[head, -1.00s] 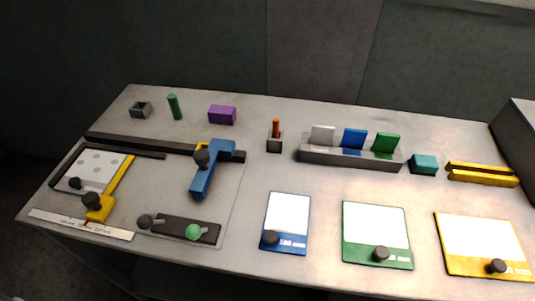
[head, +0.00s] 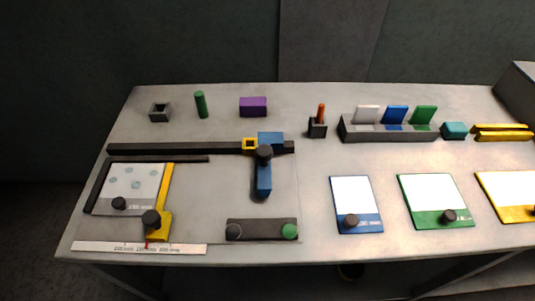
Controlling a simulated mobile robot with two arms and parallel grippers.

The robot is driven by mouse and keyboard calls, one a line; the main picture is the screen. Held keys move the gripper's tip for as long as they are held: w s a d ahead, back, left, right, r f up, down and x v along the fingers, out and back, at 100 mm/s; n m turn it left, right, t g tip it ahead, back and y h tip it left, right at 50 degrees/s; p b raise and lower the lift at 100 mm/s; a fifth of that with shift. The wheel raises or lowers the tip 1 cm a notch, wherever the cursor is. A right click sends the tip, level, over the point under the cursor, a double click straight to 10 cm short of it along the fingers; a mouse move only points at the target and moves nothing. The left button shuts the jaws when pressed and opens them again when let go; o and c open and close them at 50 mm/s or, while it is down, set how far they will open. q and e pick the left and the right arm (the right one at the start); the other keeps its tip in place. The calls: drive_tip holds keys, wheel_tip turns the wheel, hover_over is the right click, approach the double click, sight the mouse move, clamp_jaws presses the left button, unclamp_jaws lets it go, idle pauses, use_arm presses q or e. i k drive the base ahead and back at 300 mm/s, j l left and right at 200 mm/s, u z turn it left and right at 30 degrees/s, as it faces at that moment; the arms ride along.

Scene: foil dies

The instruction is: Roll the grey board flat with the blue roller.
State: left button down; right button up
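A blue T-shaped tool (head: 264,178) with a black knob lies at the right end of a long dark bar (head: 180,148); it is the likeliest blue roller, though no roller drum shows. A flat grey board (head: 225,200) lies below the bar on the left of the table; I cannot tell if it is the task's board. A pale spotted plate (head: 133,184) with a black knob lies at its left, beside a yellow arm (head: 165,195). Neither of my grippers is in view.
A dark strip (head: 262,228) with a green knob lies at the front. Blue (head: 356,222), green (head: 436,211) and yellow-edged (head: 513,212) plates lie at right. A grey rack (head: 390,134) holds three cards. A purple block (head: 253,107) and green cylinder (head: 201,104) stand at the back.

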sight(268, 142)
drive_tip(key=k+l+u, duration=0.15)
drive_tip(key=u, duration=0.2)
drive_tip(key=k+u, duration=0.7)
